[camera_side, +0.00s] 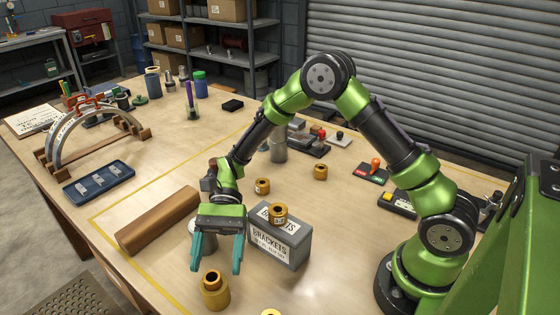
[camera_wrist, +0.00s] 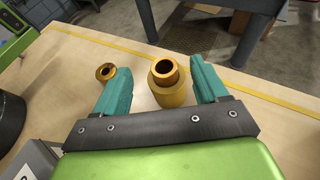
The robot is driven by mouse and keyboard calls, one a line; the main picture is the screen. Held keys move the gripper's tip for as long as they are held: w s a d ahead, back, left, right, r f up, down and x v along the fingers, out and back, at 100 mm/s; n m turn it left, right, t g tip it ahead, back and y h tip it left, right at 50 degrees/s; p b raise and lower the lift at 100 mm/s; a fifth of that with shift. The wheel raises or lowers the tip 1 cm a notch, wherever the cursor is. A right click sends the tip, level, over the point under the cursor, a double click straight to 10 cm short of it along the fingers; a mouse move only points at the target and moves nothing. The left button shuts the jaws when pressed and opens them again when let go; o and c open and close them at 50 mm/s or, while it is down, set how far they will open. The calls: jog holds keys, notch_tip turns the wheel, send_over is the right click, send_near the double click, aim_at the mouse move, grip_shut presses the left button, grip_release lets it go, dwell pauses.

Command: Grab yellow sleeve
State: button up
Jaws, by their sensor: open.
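A yellow sleeve (camera_side: 216,296) stands upright on the table near its front edge. A darker copper-coloured collar (camera_side: 211,279) sits on top of it, with a dark round opening. In the wrist view the yellow sleeve (camera_wrist: 172,94) and its collar (camera_wrist: 166,70) appear between my fingers. My gripper (camera_side: 216,268) is open and empty, its teal fingers pointing down just behind and above the sleeve in the side view. In the wrist view my gripper (camera_wrist: 158,68) has one finger on each side of the sleeve. I cannot tell whether either finger touches it.
A grey brackets box (camera_side: 279,246) stands right of my gripper, with a brass ring piece (camera_side: 278,213) on it. Other brass pieces stand behind (camera_side: 262,186). A flanged brass ring (camera_wrist: 105,72) lies beside the left finger.

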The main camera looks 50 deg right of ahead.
aim_at(211, 288)
jog(key=x, duration=0.5)
jog(key=shift+a+f, duration=0.25)
jog(key=shift+f, duration=0.1)
jog(key=shift+w, duration=0.1)
